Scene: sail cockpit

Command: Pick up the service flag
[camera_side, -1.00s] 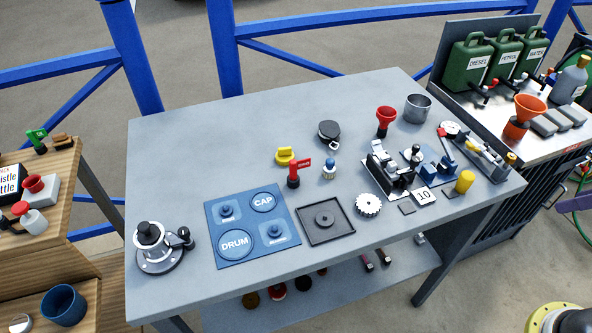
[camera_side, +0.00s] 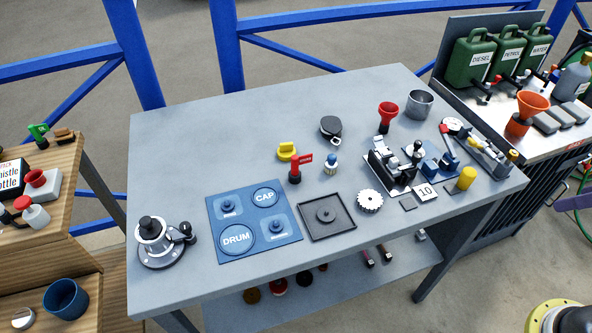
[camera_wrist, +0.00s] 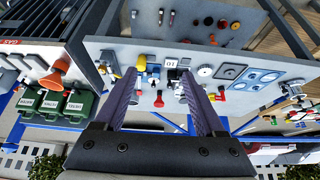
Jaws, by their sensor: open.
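A small red flag (camera_side: 296,168) on a round red post stands upright near the middle of the grey bench. It has pale lettering too small to read for certain. In the wrist view a small red shape beyond the right finger looks like the same flag (camera_wrist: 220,94). My gripper (camera_wrist: 158,76) shows in the wrist view with its two dark fingers spread wide apart and nothing held between them. It is above the bench, and the flag is to the right of the fingers there. My gripper does not show in the side view.
A yellow knob (camera_side: 287,151) stands just behind the flag and a blue-white bottle (camera_side: 331,164) to its right. A blue DRUM/CAP board (camera_side: 211,238) and a dark square tray (camera_side: 350,226) lie in front. The bench's back left is clear.

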